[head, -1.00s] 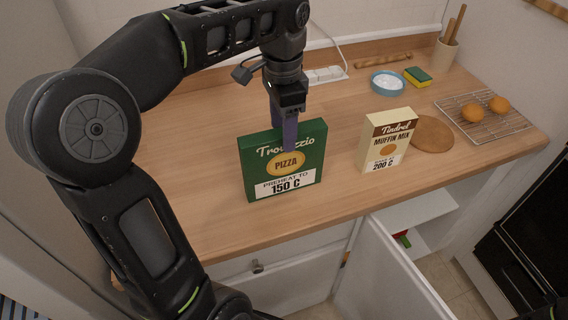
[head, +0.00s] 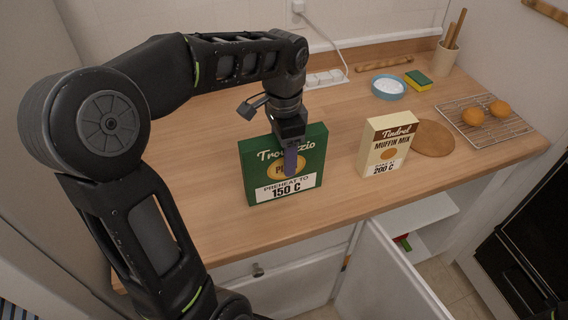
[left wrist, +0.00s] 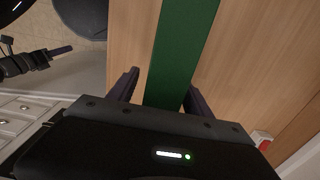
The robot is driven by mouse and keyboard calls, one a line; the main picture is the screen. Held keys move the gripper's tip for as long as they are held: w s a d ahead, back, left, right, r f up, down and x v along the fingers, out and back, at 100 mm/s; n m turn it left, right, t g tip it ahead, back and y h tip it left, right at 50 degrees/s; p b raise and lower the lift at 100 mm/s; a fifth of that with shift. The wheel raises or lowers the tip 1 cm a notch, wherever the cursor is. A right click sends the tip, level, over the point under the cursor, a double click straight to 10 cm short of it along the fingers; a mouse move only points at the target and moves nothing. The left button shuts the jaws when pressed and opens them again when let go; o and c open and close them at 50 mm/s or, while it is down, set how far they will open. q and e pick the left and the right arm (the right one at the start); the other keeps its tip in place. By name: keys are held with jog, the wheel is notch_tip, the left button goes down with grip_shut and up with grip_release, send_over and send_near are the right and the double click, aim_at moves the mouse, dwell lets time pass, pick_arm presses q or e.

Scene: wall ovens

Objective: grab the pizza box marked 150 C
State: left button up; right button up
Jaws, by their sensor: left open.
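The green pizza box (head: 312,150), marked "PREHEAT TO 150 C", stands upright on the wooden counter. My left gripper (head: 290,160) is over its top edge, with one finger in front of the printed face; the other finger is hidden behind the box. In the left wrist view the box (left wrist: 182,45) runs between the two spread fingers of the left gripper (left wrist: 162,85), with gaps beside it. My right gripper (left wrist: 58,51) shows small at the left wrist view's left edge; its opening is unclear.
A muffin mix box (head: 388,143) marked 200 C stands to the right. Behind it are a round board (head: 433,138), a blue bowl (head: 388,86), a sponge (head: 417,80) and a cooling rack (head: 510,125). A cabinet door (head: 385,280) hangs open below the counter.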

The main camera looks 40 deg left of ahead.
dwell(0.5)
pick_arm(q)
grip_shut()
dwell(0.4)
